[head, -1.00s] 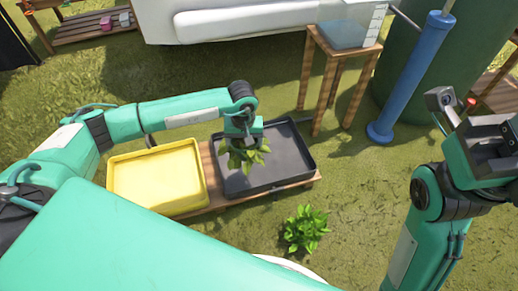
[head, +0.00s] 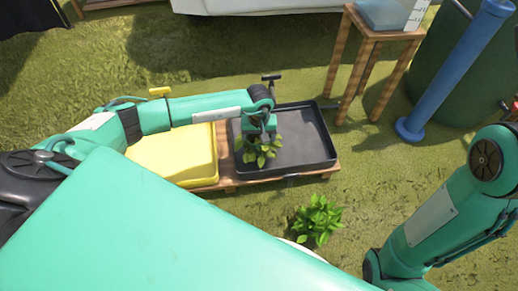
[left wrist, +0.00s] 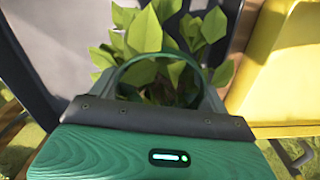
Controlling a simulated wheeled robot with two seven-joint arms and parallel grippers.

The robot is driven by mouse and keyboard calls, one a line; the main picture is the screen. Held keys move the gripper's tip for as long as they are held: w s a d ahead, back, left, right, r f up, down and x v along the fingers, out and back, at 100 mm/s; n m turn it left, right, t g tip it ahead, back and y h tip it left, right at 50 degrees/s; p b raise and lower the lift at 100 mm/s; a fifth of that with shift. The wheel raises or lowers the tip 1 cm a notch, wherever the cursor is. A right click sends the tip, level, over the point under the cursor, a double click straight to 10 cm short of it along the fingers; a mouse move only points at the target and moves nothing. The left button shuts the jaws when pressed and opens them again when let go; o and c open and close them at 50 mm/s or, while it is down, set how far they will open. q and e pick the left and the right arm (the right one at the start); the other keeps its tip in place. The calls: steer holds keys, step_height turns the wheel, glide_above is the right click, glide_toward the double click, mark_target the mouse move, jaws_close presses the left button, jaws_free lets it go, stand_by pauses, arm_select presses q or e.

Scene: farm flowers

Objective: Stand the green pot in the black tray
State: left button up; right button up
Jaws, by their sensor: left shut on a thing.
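The black tray (head: 305,150) lies on a low wooden stand, right of centre in the head view; its dark wall fills the left of the left wrist view (left wrist: 28,45). My left gripper (head: 260,137) is over the left part of the tray, shut on the green pot. The pot's curved green rim (left wrist: 204,82) shows in the left wrist view, with a leafy plant (left wrist: 150,35) in it. In the head view the plant (head: 260,153) shows below the gripper, but the pot is hidden. I cannot tell whether the pot touches the tray floor. My right gripper is out of view.
A yellow tray (head: 175,158) stands left of the black tray on the wooden stand (head: 228,178). A leafy plant (head: 317,218) is on the grass in front. A wooden table (head: 375,50), a blue cylinder (head: 450,75) and a green tank (head: 440,50) stand at the back right.

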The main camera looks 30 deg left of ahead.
arm_select(q)
step_height(320, 180, down, 5)
steer(key=shift+r+b, duration=0.2)
steer(key=shift+b, duration=1)
steer(key=shift+r, duration=0.15)
steer(key=o, duration=1.2)
steer(key=shift+c, duration=0.2)
